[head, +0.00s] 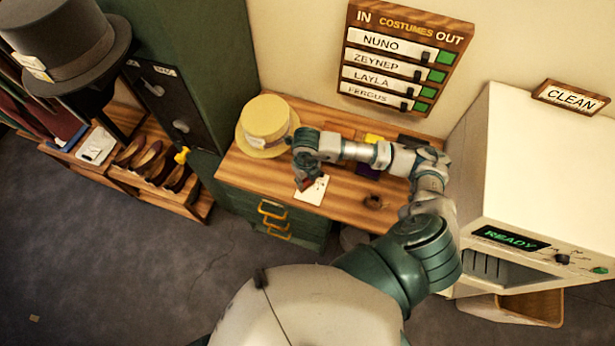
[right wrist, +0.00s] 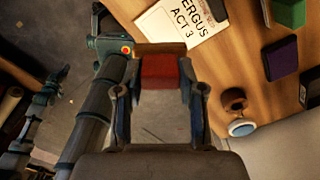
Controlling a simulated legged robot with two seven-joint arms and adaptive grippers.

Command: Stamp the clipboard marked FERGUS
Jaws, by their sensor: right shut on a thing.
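The clipboard marked FERGUS, ACT 3 (right wrist: 187,32) lies flat on the wooden table; in the head view (head: 318,190) it is a small white sheet near the front edge. My right gripper (right wrist: 160,85) is shut on a red and brown block, apparently the stamp (right wrist: 160,70). In the head view my right gripper (head: 306,181) is at the clipboard's left side. I cannot tell whether the held block touches the sheet. My left gripper is not seen.
A yellow straw hat (head: 266,124) stands left on the table (head: 343,198). A purple pad (right wrist: 281,58), a green block (right wrist: 288,12) and a round brown thing (right wrist: 233,97) lie right of the clipboard. The white machine (head: 535,180) borders the right. A name board (head: 400,55) hangs behind.

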